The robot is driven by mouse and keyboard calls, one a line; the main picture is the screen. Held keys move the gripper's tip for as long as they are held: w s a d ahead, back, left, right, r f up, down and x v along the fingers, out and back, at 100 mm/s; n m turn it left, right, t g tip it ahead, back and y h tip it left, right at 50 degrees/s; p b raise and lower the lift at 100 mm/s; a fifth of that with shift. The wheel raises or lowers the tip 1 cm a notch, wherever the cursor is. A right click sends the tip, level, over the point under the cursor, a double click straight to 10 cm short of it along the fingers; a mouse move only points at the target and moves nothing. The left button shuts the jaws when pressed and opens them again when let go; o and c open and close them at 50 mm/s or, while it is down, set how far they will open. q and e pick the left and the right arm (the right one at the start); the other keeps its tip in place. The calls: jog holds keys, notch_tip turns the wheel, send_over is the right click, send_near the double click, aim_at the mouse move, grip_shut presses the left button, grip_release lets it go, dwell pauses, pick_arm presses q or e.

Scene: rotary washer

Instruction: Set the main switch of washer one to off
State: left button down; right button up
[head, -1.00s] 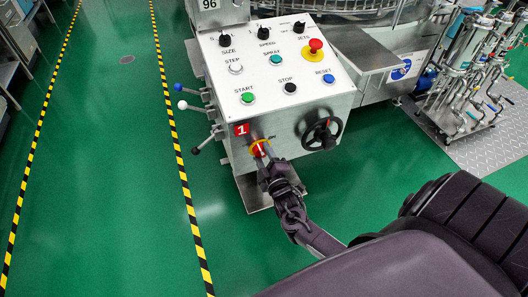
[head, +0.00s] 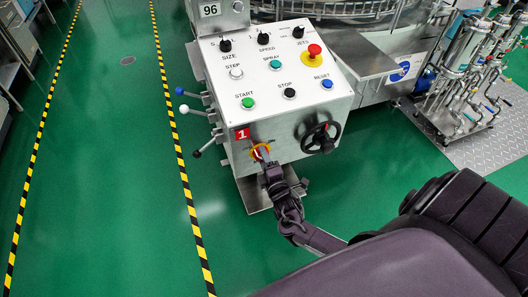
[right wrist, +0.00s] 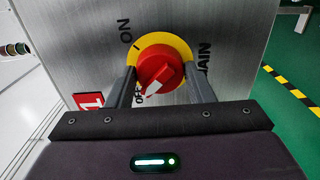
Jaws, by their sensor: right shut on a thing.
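The main switch is a red knob (head: 257,152) on a yellow plate, low on the front of the washer's control box, beside a red tag with a white 1 (head: 242,133). In the right wrist view the red knob (right wrist: 152,68) shows its white pointer towards the lower left, at the partly covered OFF label (right wrist: 138,97). The ON label (right wrist: 126,32) is at the upper left. My right gripper (head: 262,156) is shut on the knob, with one finger on each side of it in the wrist view (right wrist: 163,84). My left gripper is not in view.
The control box (head: 265,75) carries buttons, dials and a red emergency stop (head: 314,51). A black handwheel (head: 320,137) sits right of the switch. Levers with coloured knobs (head: 183,108) stick out on the left. Green floor (head: 120,190) is clear to the left.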

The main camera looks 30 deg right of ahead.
jog(key=o, duration=1)
jog(key=shift+c, duration=0.2)
jog(key=v, duration=0.7)
jog(key=shift+s+p, duration=0.35)
jog(key=shift+p, duration=0.05)
